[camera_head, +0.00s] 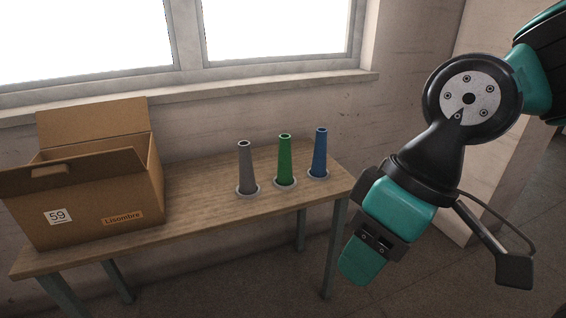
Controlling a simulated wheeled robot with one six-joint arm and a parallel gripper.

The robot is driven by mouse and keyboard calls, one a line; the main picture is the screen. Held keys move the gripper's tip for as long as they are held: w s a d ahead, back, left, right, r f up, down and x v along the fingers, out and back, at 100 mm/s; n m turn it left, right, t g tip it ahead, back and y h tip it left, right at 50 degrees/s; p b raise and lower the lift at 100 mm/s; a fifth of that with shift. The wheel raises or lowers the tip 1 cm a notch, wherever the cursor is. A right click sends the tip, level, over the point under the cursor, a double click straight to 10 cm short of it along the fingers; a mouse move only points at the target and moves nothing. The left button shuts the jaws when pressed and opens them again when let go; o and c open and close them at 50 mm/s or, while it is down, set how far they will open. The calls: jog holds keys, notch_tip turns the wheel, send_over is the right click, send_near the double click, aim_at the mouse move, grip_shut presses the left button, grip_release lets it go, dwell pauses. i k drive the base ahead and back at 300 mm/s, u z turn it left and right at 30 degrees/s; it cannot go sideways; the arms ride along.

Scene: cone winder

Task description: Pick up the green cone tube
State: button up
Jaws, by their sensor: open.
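The green cone tube (285,160) stands upright on a pale round base on the wooden table (215,214), wide end down. It is the middle one of three tubes, between a grey cone tube (245,168) and a blue cone tube (320,153). My gripper (362,262) is open and empty. It appears to the right of and below the tubes in the picture, in front of the table's right end, and touches none of them. Its fingers are seen from one side, so the gap between them is hidden.
An open cardboard box (88,190) marked 59 stands on the left part of the table. The tabletop between the box and the grey tube is clear. A wall with a window (280,28) and sill (255,85) is behind. The tubes stand close together.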

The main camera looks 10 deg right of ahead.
aim_at(285, 175)
jog(key=u, duration=0.4)
jog(key=i, duration=1.45)
jog(key=z, duration=0.7)
